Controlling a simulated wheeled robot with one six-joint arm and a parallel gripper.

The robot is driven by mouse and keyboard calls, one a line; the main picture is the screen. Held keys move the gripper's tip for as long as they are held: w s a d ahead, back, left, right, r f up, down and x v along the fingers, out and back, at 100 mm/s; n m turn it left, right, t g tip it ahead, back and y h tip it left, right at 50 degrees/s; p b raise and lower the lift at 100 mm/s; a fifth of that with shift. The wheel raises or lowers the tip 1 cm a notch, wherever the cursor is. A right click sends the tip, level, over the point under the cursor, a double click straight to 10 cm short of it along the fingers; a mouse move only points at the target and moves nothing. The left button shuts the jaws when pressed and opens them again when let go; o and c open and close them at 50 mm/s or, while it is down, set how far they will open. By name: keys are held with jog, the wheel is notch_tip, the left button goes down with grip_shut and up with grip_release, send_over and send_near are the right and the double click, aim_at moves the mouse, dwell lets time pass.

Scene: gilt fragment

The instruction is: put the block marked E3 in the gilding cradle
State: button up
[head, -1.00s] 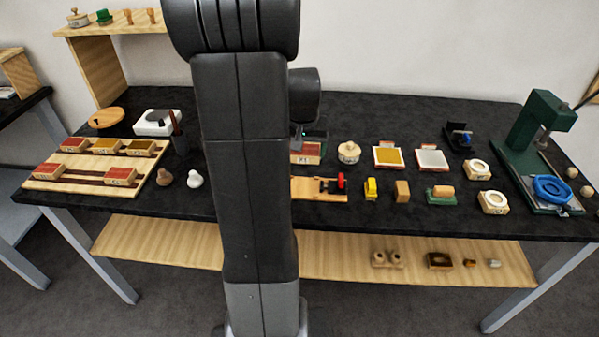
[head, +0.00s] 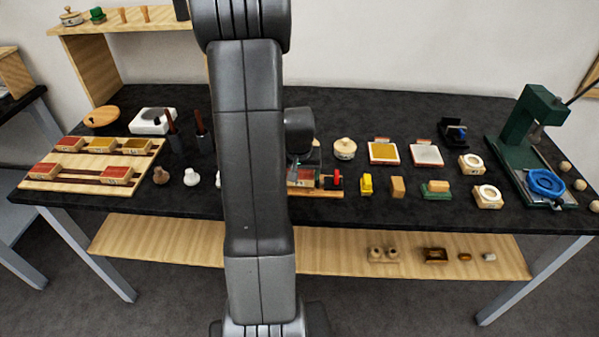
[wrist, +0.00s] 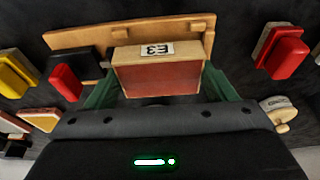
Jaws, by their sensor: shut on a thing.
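The block marked E3 (wrist: 158,78) has a red face and a pale wooden edge with a white E3 label in the wrist view. My gripper (wrist: 160,85) is shut on it, with green fingers on both its sides. In the head view the block (head: 301,175) shows just right of my arm. The likely gilding cradle, a wooden base (wrist: 75,38) with a dark part and a red piece, lies beyond and partly behind the block. In the head view the cradle (head: 318,193) is partly hidden by my arm and the block. I cannot tell whether block and cradle touch.
A yellow item (head: 366,184) and a tan block (head: 398,187) stand right of the cradle. A round lidded pot (head: 345,148) is behind. A wooden rack (head: 50,186) with several red and gold blocks lies at left. A green press (head: 530,120) stands far right.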

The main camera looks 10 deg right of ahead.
jog(key=shift+s+f+b, duration=0.1)
jog(key=shift+f+b, duration=0.5)
jog(key=shift+b, duration=0.1)
jog(key=o, duration=1.1)
jog(key=shift+s+a, duration=0.1)
jog(key=shift+a, duration=0.05)
jog(key=shift+c, duration=0.2)
jog(key=shift+f, duration=0.1)
jog(key=shift+s+f, duration=0.1)
jog(key=shift+r+p, duration=0.8)
jog(key=shift+p, duration=0.1)
jog(key=v, duration=1.1)
jog(key=shift+r+b, duration=0.4)
jog(key=shift+r, duration=0.1)
